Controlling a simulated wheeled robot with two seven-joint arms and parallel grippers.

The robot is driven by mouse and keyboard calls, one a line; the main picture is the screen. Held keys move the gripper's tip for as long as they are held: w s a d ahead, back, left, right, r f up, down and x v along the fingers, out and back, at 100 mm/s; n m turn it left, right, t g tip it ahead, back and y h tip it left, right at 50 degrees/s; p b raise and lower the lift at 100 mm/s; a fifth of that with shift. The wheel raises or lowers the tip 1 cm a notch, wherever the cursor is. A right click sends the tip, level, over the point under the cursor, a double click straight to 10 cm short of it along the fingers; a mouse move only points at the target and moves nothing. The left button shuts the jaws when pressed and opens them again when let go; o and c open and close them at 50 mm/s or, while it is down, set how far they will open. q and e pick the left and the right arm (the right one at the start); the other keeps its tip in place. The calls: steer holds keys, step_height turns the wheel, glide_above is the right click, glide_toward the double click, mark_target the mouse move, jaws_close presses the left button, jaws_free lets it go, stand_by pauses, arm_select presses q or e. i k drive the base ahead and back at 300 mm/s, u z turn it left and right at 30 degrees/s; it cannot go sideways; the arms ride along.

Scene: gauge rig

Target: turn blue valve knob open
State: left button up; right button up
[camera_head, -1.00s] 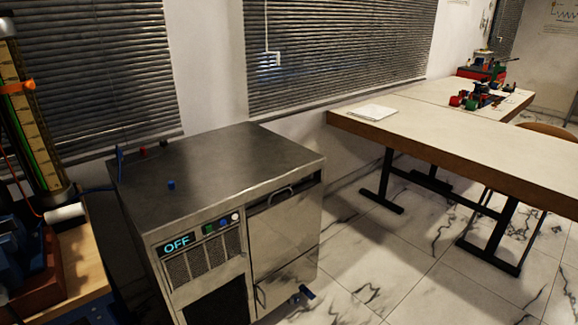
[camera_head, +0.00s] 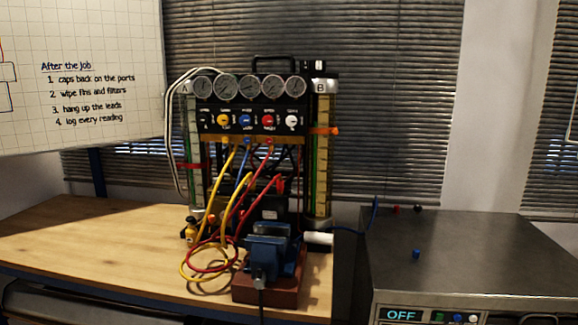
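The gauge rig (camera_head: 280,122) stands upright on the wooden bench, with a row of round gauges along its top. The blue valve knob (camera_head: 246,119) is in the row of knobs below the gauges, between a yellow knob (camera_head: 222,120) and a red knob (camera_head: 268,120). A black knob and a white knob (camera_head: 292,121) sit at the row's ends. The blue knob's exact pointer angle is too small to tell. Neither of my grippers is in view.
A blue vise (camera_head: 272,250) on a red-brown block stands in front of the rig, with yellow, blue and red hoses beside it. A metal cabinet (camera_head: 470,255) reading OFF is at right. The wooden bench (camera_head: 90,240) is clear at left.

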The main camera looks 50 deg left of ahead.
mark_target(244, 120)
steer(key=u, duration=1.75)
